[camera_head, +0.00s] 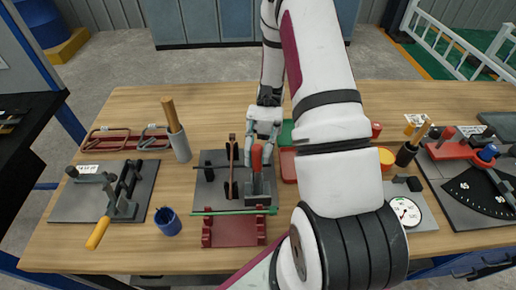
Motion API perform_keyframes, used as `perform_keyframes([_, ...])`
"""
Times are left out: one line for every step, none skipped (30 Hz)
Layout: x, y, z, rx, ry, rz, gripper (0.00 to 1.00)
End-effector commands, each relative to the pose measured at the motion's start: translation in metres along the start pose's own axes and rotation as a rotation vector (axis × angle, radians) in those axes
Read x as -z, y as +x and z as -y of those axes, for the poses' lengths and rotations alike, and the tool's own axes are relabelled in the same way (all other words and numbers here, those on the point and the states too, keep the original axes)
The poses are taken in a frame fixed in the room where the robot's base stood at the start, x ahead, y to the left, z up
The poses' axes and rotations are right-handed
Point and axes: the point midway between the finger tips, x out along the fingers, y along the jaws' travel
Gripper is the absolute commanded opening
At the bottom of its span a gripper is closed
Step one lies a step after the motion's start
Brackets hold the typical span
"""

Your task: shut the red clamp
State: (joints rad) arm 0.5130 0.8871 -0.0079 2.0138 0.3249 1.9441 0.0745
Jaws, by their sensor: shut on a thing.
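The red clamp has an upright red handle (256,157) on a grey metal body (258,188). It stands on a dark base plate (208,188) near the middle of the workbench. My gripper (255,146) comes down from above and is shut on the top of the red handle. Its fingertips are small here and partly hidden by my wrist and the handle. A brown-red upright lever (233,150) stands just left of the clamp on the same plate.
A green rod (235,211) lies across a red stand (233,234) just in front. An orange-handled clamp (98,232) and blue cup (168,222) are left. A grey holder (181,147) stands behind left. A dial gauge (405,211) is right; my arm hides much between.

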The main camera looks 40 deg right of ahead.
Motion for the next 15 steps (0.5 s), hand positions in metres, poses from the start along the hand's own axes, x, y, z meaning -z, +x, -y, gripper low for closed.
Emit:
perform_keyframes([0.0001,-0.0024,0.0005,0.004,-0.001,-0.005,0.2])
perform_keyframes([0.0001,-0.0024,0.0005,0.004,-0.001,-0.005,0.27])
perform_keyframes([0.0001,-0.0022,0.0005,0.004,-0.001,-0.004,0.36])
perform_keyframes([0.0001,-0.0021,0.0005,0.004,-0.001,-0.004,0.38])
perform_keyframes([0.0,-0.0019,0.0005,0.004,-0.001,-0.004,0.38])
perform_keyframes([0.0,-0.0017,0.0005,0.003,-0.001,-0.004,0.38])
perform_keyframes([0.0,-0.0016,0.0004,0.003,-0.001,-0.003,0.38])
perform_keyframes([-0.0001,-0.0015,0.0004,0.003,-0.001,-0.003,0.38])
perform_keyframes([-0.0001,-0.0014,0.0004,0.002,-0.001,-0.003,0.38])
perform_keyframes([-0.0001,-0.0013,0.0004,0.002,-0.001,-0.003,0.38])
perform_keyframes([-0.0001,-0.0013,0.0004,0.002,-0.001,-0.003,0.38])
perform_keyframes([-0.0001,-0.0014,0.0003,0.002,-0.001,-0.003,0.38])
perform_keyframes([-0.0001,-0.002,0.0003,0.002,-0.001,-0.003,0.38])
perform_keyframes([-0.0001,-0.0029,0.0003,0.002,-0.001,-0.002,0.38])
perform_keyframes([0.0,-0.0051,0.0003,0.002,-0.001,-0.002,0.38])
